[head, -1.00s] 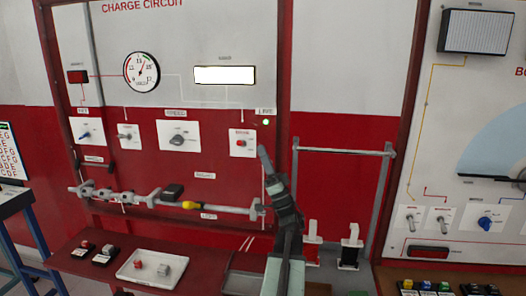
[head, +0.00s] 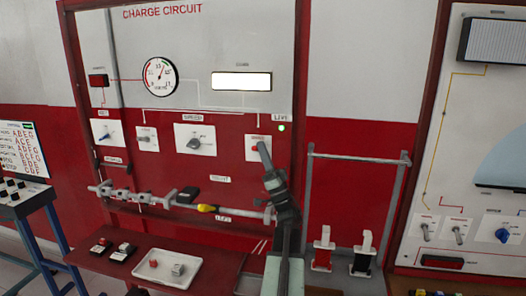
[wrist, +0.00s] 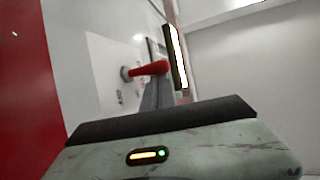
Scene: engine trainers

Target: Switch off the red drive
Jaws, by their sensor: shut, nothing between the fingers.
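The red drive switch is a red-tipped lever (wrist: 150,68) on a grey pivot, standing out from a white plate (wrist: 102,65) in the wrist view. In the head view its white plate (head: 252,153) is at the lower right of the charge circuit board, and my gripper covers most of it. My gripper (head: 263,147) is shut and empty, its tip in front of that plate. In the wrist view the narrow grey fingers (wrist: 156,95) reach up to just below the red lever. I cannot tell whether they touch it.
A green light (head: 281,128) glows beside the plate under "LIVE". A speed knob plate (head: 195,140) is to the left. A grey bar with a yellow part (head: 206,208) runs below. A grey frame (head: 355,158) stands to the right. A white tray (head: 165,283) lies on the red shelf.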

